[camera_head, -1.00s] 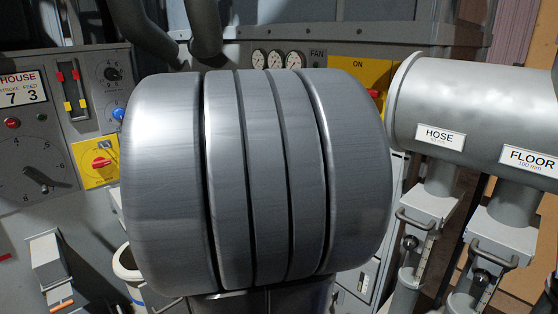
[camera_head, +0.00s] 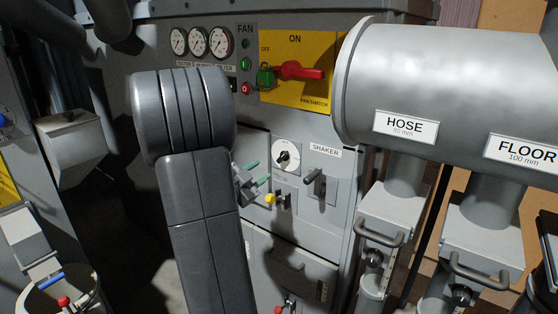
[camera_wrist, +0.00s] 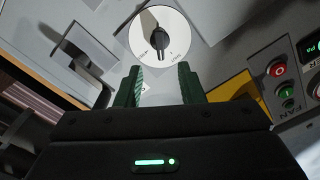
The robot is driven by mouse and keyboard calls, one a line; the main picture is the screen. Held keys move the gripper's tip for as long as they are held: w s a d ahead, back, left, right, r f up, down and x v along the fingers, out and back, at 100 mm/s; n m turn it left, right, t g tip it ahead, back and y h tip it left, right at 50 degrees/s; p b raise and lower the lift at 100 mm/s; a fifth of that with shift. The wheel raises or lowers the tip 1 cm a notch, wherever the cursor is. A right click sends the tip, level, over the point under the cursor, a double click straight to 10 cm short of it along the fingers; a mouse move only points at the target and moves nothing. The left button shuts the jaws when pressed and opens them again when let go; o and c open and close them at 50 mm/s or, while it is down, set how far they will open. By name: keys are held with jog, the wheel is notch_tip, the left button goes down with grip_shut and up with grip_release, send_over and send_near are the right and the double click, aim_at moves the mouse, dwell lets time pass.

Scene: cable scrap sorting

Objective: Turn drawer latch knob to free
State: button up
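A round white dial with a black knob (camera_head: 286,157) is on the grey cabinet front, left of the SHAKER label. It also shows in the wrist view (camera_wrist: 158,36), with the black pointer roughly upright in that picture. My gripper (camera_head: 258,173) is just left of and slightly below the dial in the head view. In the wrist view my gripper (camera_wrist: 160,78) has its two green fingers apart, with nothing between them. The dial lies beyond the fingertips, and no contact shows.
Below the dial is a yellow knob (camera_head: 271,199); to the right is the SHAKER lever (camera_head: 314,178). Above is a red FAN switch handle (camera_head: 301,71) on a yellow plate. HOSE and FLOOR pipes (camera_head: 440,80) stand at the right. A lower panel (camera_head: 300,268) has a red-tipped control.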

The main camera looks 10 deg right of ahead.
aim_at(280, 159)
jog(key=x, duration=0.9)
jog(key=shift+w+d+f, duration=0.1)
jog(key=shift+w+d, duration=0.15)
jog(key=shift+c, duration=0.4)
grip_shut()
